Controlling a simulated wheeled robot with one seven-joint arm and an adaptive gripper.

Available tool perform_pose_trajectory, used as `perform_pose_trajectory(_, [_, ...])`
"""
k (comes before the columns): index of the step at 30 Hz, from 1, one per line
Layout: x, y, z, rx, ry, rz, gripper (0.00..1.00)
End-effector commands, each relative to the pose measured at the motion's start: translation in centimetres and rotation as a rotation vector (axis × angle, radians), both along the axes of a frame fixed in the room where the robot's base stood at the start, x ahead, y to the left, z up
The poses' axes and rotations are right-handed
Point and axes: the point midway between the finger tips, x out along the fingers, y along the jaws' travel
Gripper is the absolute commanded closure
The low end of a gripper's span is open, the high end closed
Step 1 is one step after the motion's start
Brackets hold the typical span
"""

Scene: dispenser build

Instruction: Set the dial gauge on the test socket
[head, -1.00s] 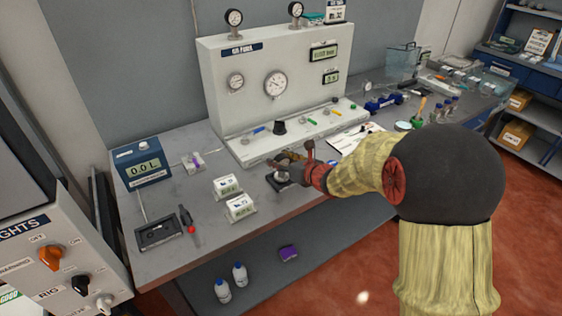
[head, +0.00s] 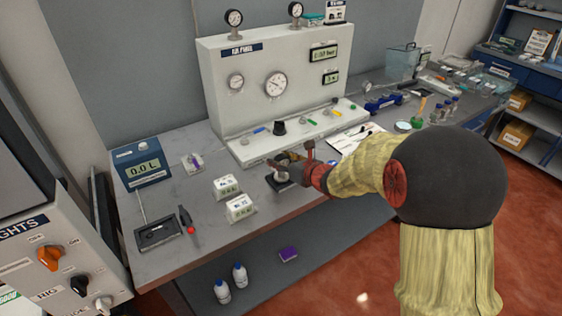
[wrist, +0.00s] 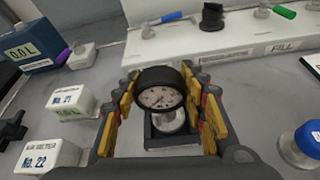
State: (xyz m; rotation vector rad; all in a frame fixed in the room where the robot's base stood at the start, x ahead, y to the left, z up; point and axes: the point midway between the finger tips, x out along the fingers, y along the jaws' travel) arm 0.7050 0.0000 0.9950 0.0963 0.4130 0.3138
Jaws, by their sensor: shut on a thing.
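The dial gauge (wrist: 160,97), with a round white face and black rim, is between the yellow-padded fingers of my gripper (wrist: 166,104) in the wrist view. My gripper is shut on it, with its face tilted up toward the wrist camera. Just below the gauge is a silver round piece on a dark square base (wrist: 152,145), which looks like the test socket. I cannot tell whether the gauge touches it. In the head view my gripper (head: 290,168) is low over the dark base (head: 277,184) near the bench front, and it hides most of the gauge.
Two white labelled boxes (head: 227,187) stand left of my gripper. The grey test panel (head: 262,80) with its ledge of valves rises behind. A blue-capped container (wrist: 303,146) is close on the right in the wrist view.

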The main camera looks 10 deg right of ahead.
Motion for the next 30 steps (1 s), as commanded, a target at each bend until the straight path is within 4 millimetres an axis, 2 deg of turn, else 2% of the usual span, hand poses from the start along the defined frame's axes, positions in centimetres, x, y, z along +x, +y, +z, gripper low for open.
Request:
perform_pose_trajectory(21, [0.0,0.0,-1.2,0.0,-0.002,0.0,0.89])
perform_pose_trajectory(22, [0.0,0.0,-1.1,0.0,-0.002,0.0,0.57])
perform_pose_trajectory(26, [0.0,0.0,-1.1,-0.001,-0.001,0.0,0.5])
perform_pose_trajectory(30, [0.0,0.0,-1.1,-0.001,-0.001,0.0,0.5])
